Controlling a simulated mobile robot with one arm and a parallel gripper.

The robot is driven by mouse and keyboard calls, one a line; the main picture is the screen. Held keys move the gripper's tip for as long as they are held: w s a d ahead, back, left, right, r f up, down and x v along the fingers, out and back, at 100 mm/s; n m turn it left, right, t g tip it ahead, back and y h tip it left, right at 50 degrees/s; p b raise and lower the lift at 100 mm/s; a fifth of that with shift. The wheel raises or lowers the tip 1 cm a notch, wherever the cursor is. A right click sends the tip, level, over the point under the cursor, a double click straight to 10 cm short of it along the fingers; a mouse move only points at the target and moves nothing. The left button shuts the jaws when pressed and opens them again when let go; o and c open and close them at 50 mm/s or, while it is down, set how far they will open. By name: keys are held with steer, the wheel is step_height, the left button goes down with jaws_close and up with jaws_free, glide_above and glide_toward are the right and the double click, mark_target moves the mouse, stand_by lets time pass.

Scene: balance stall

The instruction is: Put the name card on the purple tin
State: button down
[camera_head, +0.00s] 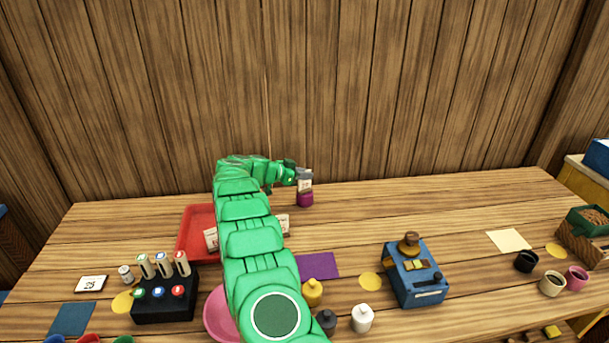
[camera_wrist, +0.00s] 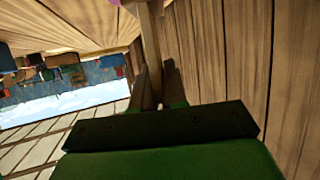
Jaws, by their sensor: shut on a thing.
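The purple tin (camera_head: 305,199) stands at the back of the table, near the wooden wall. A small pale card with dark marks, which looks like the name card (camera_head: 305,185), is upright directly above the tin. I cannot tell whether it touches the tin. My gripper (camera_head: 293,178) is at the card's left side, shut on it. In the wrist view my gripper (camera_wrist: 157,92) has its fingers around a thin pale piece, the card seen edge-on (camera_wrist: 149,45). A sliver of purple, probably the tin (camera_wrist: 131,3), shows at the top edge.
A red tray (camera_head: 197,222) with pale cards stands left, partly behind my arm. A pink dish (camera_head: 214,312), a black holder with bottles (camera_head: 165,300), a purple mat (camera_head: 318,265) and a blue device (camera_head: 414,274) stand nearer.

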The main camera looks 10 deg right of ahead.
steer(key=c, duration=1.2)
jaws_free()
steer(key=shift+f, duration=0.1)
steer(key=shift+o, duration=0.2)
steer(key=shift+a+r, duration=0.1)
steer(key=shift+r, duration=0.1)
steer(key=v, duration=1.1)
steer(key=shift+a+r, duration=0.25)
steer(key=shift+a, duration=0.05)
steer(key=shift+r, duration=0.1)
